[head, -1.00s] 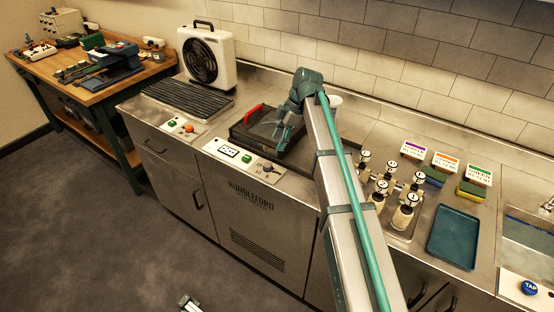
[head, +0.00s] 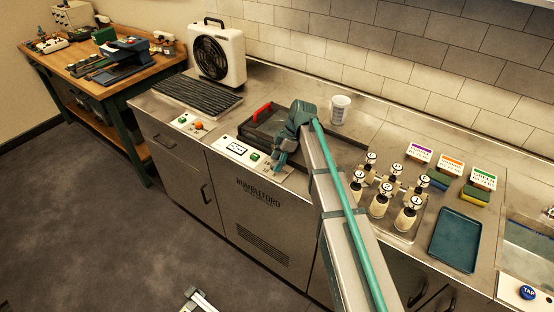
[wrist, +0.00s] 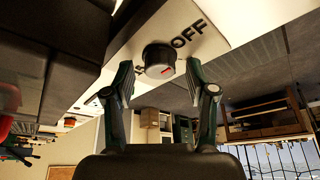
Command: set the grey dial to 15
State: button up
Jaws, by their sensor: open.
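The grey dial (wrist: 158,60) shows in the wrist view, a dark round knob with a red mark on its face. It sits on a pale panel (wrist: 212,14), with the word OFF printed to its right; another label at its left is partly covered by a finger. My gripper (wrist: 160,70) is open, its two fingers on either side of the dial; I cannot tell whether they touch it. In the head view my gripper (head: 278,160) reaches down at the right end of the control panel (head: 226,145) and mostly hides the dial.
On the same panel are a small display (head: 237,149) and a green button (head: 255,156). A dark tray with a red handle (head: 262,110) lies behind. A white cup (head: 340,110) stands at the back, and several bottles (head: 380,203) stand to the right.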

grip_shut()
dwell(0.4)
